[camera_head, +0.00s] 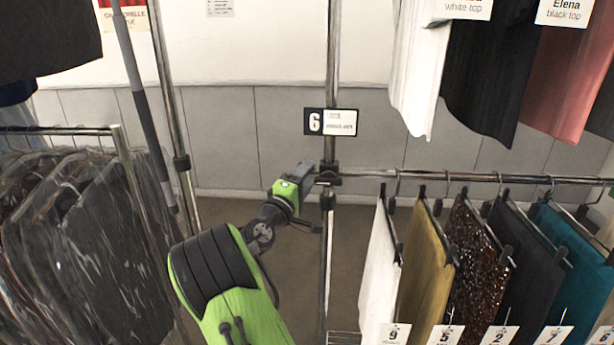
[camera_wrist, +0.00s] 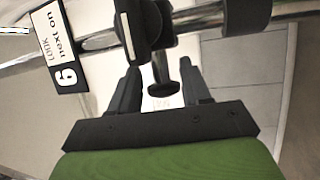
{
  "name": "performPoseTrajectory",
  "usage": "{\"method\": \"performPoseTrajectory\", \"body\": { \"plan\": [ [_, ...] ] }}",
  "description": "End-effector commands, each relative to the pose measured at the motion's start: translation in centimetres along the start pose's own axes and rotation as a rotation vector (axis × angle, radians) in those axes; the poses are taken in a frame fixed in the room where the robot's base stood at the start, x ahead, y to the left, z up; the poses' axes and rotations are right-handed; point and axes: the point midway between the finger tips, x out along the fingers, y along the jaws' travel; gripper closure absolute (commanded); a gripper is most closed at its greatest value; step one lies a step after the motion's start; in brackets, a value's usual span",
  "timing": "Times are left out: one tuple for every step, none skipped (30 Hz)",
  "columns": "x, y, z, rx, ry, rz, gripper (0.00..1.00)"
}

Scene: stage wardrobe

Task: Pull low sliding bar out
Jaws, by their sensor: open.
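A chrome bar (camera_head: 450,176), perhaps the low sliding bar, runs right from a black clamp (camera_head: 328,176) on an upright post. Hangers with garments hang from it. My gripper (camera_head: 312,178) is at the clamp's left side. In the wrist view, my gripper (camera_wrist: 161,74) has its two dark fingers apart, with a black knob (camera_wrist: 166,82) of the clamp (camera_wrist: 148,25) showing between them. Contact between fingers and knob cannot be made out. Chrome tube (camera_wrist: 198,20) crosses behind, with a dark collar on it.
A number 6 sign (camera_head: 330,122) is on the post (camera_head: 331,60) above the clamp. White, mustard, sequined, dark and teal garments hang at right, with tops above. A rack of plastic-covered clothes (camera_head: 90,230) stands at left. Bare floor (camera_head: 290,260) shows between.

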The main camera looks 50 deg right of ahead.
Motion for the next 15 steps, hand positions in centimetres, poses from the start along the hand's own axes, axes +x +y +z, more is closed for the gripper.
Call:
{"method": "performPoseTrajectory", "body": {
  "plan": [
    [0.49, 0.01, -0.01, 0.002, 0.000, 0.000, 0.53],
    [0.68, 0.00, 0.00, 0.001, 0.000, 0.000, 0.53],
    [0.84, -0.01, 0.01, 0.000, 0.000, 0.000, 0.53],
    [0.91, -0.02, 0.01, -0.001, 0.000, 0.000, 0.53],
    [0.94, -0.03, -0.01, -0.001, 0.001, 0.000, 0.53],
    [0.94, -0.03, -0.02, -0.001, 0.001, -0.001, 0.53],
    [0.93, -0.04, -0.02, -0.001, 0.001, -0.001, 0.53],
    [0.92, -0.04, -0.02, -0.001, 0.001, -0.001, 0.53],
    [0.91, -0.04, -0.02, 0.000, 0.001, -0.001, 0.53],
    [0.90, -0.04, -0.02, 0.000, 0.001, -0.001, 0.53],
    [0.90, -0.04, -0.02, 0.000, 0.001, -0.001, 0.57],
    [0.89, -0.04, -0.02, 0.000, 0.001, -0.001, 0.63],
    [0.89, -0.04, -0.02, 0.000, 0.001, -0.001, 0.68],
    [0.88, -0.04, -0.02, 0.000, 0.001, -0.001, 0.72],
    [0.88, -0.04, -0.02, 0.000, 0.001, -0.001, 0.79]
  ]
}}
